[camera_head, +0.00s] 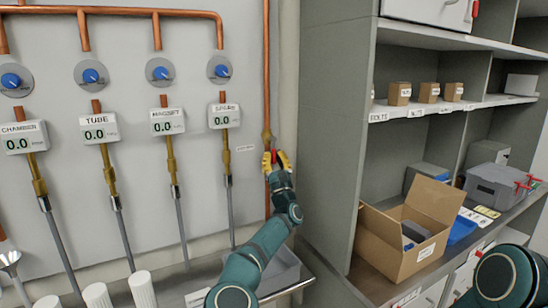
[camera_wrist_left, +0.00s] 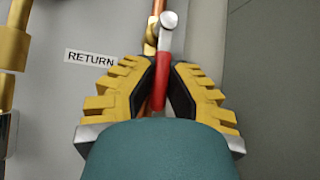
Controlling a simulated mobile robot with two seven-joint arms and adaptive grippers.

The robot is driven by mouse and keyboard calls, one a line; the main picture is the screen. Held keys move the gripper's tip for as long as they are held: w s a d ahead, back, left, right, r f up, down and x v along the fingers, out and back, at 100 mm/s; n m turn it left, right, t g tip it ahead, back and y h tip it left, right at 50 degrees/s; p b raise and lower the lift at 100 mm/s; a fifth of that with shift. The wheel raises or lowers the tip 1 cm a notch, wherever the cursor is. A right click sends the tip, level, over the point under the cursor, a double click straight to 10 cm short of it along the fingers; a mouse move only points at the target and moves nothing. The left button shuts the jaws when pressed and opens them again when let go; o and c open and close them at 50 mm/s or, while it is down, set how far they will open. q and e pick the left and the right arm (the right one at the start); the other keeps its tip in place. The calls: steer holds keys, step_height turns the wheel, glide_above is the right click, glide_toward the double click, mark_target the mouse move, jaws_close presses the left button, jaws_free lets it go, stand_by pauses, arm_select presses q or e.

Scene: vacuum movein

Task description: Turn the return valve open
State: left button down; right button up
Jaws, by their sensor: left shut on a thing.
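The return valve shows in the left wrist view with a silver pivot (camera_wrist_left: 169,19) and a red lever handle (camera_wrist_left: 163,62) hanging down from it. A white RETURN label (camera_wrist_left: 90,57) is on the wall to its left. In the head view the brass valve body (camera_head: 267,138) sits on a vertical copper pipe, and the lever is mostly hidden. My left gripper (camera_head: 277,157) is at the valve, its yellow-padded fingers shut around the red handle. My right gripper is not in view.
Blue knobs (camera_head: 90,75) and several gauges (camera_head: 99,128) line the wall to the left. A grey shelf unit (camera_head: 331,130) stands close on the right, with an open cardboard box (camera_head: 396,245) on its lower surface. A grey tray (camera_head: 285,273) lies below the pipe.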

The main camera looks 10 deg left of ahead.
arm_select(q)
steer(key=shift+r, duration=0.15)
steer(key=c, duration=1)
jaws_free()
steer(key=shift+d+f, duration=0.1)
steer(key=shift+f, duration=0.15)
steer(key=shift+s+d+f, duration=0.1)
steer(key=shift+s+f, duration=0.1)
steer(key=shift+f, duration=0.1)
steer(key=v, duration=1.1)
steer(key=shift+s, duration=0.1)
